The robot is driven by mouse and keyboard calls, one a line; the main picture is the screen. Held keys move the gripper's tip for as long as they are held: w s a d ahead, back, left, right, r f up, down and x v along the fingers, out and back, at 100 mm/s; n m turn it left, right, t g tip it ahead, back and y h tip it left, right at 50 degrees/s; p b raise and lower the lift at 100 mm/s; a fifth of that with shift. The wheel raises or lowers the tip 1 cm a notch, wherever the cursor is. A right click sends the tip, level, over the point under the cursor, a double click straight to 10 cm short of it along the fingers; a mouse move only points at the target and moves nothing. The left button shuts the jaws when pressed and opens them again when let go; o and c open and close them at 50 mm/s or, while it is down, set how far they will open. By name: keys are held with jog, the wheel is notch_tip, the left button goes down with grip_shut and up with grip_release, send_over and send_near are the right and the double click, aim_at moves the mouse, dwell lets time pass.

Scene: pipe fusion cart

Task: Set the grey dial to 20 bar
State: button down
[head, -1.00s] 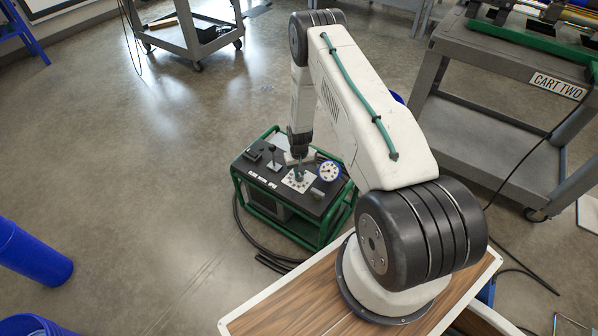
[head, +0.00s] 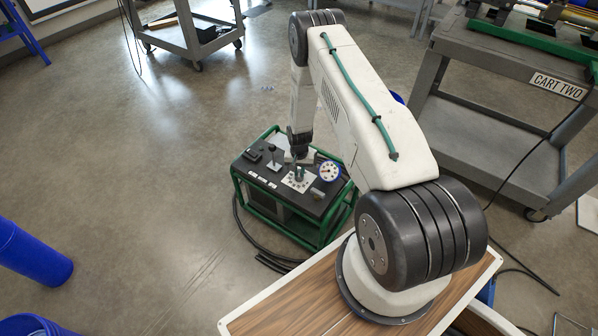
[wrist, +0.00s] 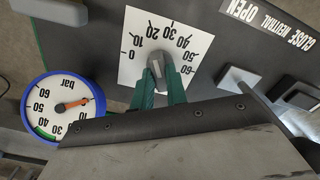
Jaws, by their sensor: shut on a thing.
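The grey dial (wrist: 156,68) is a knob on a white square scale plate (wrist: 132,80) marked 0 to 60 bar, upside down in the wrist view. My gripper (wrist: 160,85) has its green fingers shut on the dial, one on each side. The knob's end points up toward the middle of the scale, but I cannot read its exact mark. The dial plate also shows in the head view (head: 297,186), with my gripper (head: 299,168) over it. A blue-rimmed gauge (wrist: 62,107) beside it has an orange needle pointing right and slightly up.
The green-framed unit (head: 322,240) stands on the floor with the black panel on top. A lever (head: 272,155) and small switches lie left of the dial. A label reading CLOSE NEUTRAL OPEN (wrist: 265,22) shows in the wrist view. A grey cart (head: 490,120) stands right.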

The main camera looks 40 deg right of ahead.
aim_at(299, 173)
jog(key=c, duration=1.4)
grip_release()
notch_tip(299, 173, up, 8)
jog(key=shift+f, duration=0.1)
